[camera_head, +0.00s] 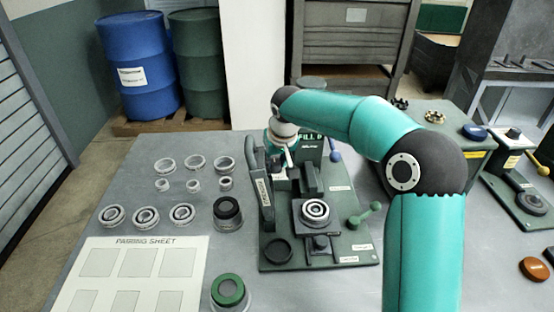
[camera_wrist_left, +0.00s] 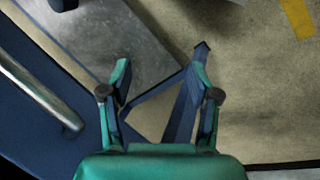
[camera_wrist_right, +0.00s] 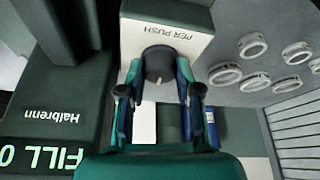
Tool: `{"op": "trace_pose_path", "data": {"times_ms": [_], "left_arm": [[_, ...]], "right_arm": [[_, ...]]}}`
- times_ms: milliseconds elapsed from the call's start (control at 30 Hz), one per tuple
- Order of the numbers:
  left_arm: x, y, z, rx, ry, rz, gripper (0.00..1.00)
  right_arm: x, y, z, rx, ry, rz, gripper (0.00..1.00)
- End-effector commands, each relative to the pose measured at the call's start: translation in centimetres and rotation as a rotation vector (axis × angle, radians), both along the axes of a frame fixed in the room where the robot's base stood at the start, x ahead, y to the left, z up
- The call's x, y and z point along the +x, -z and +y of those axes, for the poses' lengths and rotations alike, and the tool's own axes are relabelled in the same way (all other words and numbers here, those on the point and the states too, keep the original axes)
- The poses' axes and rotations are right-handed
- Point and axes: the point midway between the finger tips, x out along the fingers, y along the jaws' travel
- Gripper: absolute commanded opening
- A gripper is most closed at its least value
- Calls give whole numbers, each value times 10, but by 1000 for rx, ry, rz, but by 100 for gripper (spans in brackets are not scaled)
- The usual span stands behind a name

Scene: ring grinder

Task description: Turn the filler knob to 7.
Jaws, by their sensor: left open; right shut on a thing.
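The filler knob (camera_wrist_right: 158,62) is a dark round knob on a pale panel lettered "PER PUSH" in the right wrist view. A light mark shows on its edge that faces my gripper; no numbers are readable around it. My right gripper (camera_wrist_right: 156,80) is shut on the knob, one finger on each side. In the head view my right gripper (camera_head: 284,152) is at the back of the green grinder fixture (camera_head: 345,250), where the knob is hidden. A sign reading "FILL 0" (camera_wrist_right: 42,157) is partly cut off. My left gripper (camera_wrist_left: 160,85) is open and empty above the floor.
Several metal rings (camera_head: 195,163) and bearings (camera_head: 146,217) lie left of the fixture, by a pairing sheet (camera_head: 75,270). Two lidded cups (camera_head: 228,226) stand near it. A blue-knobbed lever (camera_head: 335,156) and a green-knobbed lever (camera_head: 364,215) stick out on the right.

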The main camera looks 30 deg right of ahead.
Motion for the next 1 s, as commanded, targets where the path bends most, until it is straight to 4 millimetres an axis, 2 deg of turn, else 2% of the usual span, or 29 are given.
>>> {"op": "trace_pose_path", "data": {"times_ms": [600, 1000], "left_arm": [[0, -28, 0, 0, 0, 0, 62], [0, -32, 0, 0, 0, 0, 62]], "right_arm": [[-1, -3, -4, 1, -409, -1, 0], [-1, -1, -4, 0, -514, -1, 0]]}}
